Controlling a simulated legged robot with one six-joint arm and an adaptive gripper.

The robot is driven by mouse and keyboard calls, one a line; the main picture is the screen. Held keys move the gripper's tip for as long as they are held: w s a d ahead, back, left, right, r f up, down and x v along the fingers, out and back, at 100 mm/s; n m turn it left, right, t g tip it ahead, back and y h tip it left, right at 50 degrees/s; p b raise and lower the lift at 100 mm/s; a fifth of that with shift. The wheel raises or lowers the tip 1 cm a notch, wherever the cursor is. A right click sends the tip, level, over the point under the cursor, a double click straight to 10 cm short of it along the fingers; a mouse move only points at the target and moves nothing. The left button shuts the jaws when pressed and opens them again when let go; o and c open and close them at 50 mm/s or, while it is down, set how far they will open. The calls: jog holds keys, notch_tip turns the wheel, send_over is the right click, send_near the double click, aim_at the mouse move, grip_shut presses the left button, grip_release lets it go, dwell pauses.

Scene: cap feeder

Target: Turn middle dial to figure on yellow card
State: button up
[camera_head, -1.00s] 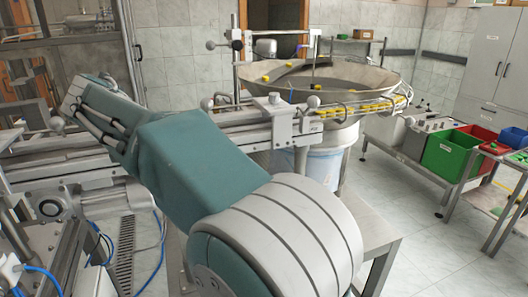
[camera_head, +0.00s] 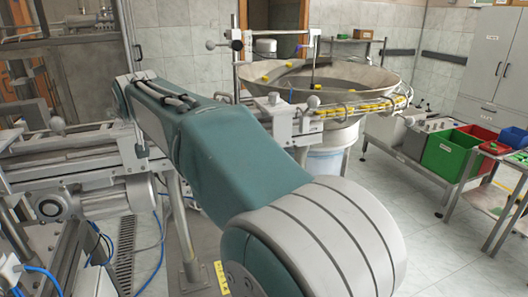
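A grey control box (camera_head: 428,124) stands right of the feeder bowl, on the bench beside the green bin. Small knob-like parts show on it, but they are too small to tell which is the middle dial or where any points. A yellow strip with dark marks (camera_head: 221,278) shows low in the picture, left of my arm's rounded joint. I cannot tell whether it is the yellow card, and no figure on it is readable. My teal and grey arm fills the middle of the picture. My gripper is not in view.
The metal feeder bowl (camera_head: 345,82) with yellow caps stands behind my arm, with a rail running left from it. A green bin (camera_head: 449,152) and red bin (camera_head: 476,138) sit at right. The tiled floor (camera_head: 440,245) at front right is clear.

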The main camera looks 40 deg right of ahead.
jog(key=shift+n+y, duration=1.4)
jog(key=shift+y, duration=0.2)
